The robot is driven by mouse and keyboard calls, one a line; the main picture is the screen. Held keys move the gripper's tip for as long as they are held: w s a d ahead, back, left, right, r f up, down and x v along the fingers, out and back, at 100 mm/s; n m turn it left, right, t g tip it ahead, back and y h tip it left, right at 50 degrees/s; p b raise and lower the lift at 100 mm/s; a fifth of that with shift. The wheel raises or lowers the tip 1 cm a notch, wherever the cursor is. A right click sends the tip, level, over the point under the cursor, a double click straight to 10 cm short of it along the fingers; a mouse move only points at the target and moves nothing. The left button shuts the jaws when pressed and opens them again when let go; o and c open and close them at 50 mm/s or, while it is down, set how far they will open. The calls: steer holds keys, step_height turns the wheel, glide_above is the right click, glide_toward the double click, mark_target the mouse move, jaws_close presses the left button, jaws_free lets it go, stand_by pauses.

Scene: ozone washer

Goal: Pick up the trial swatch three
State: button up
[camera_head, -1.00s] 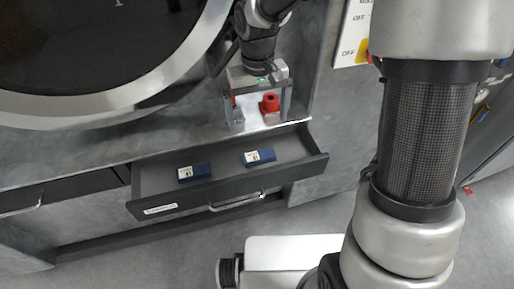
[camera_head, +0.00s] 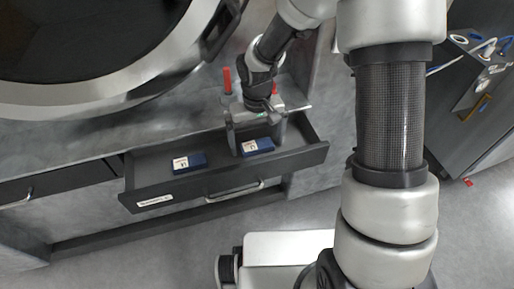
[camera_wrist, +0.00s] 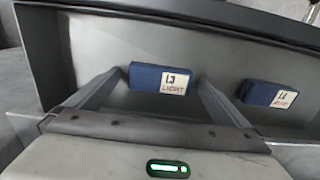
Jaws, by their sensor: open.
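A blue swatch block (camera_head: 258,146) with a white label lies on the right side of the open drawer.
The open grey drawer (camera_head: 215,187) has raised walls around the blocks and a bar handle (camera_head: 233,192) in front. A red post (camera_head: 227,80) stands on the ledge behind. The large round washer door (camera_head: 150,85) is at upper left. The drawer's middle is clear.

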steer(key=shift+c, duration=0.4)
steer(key=c, duration=1.1)
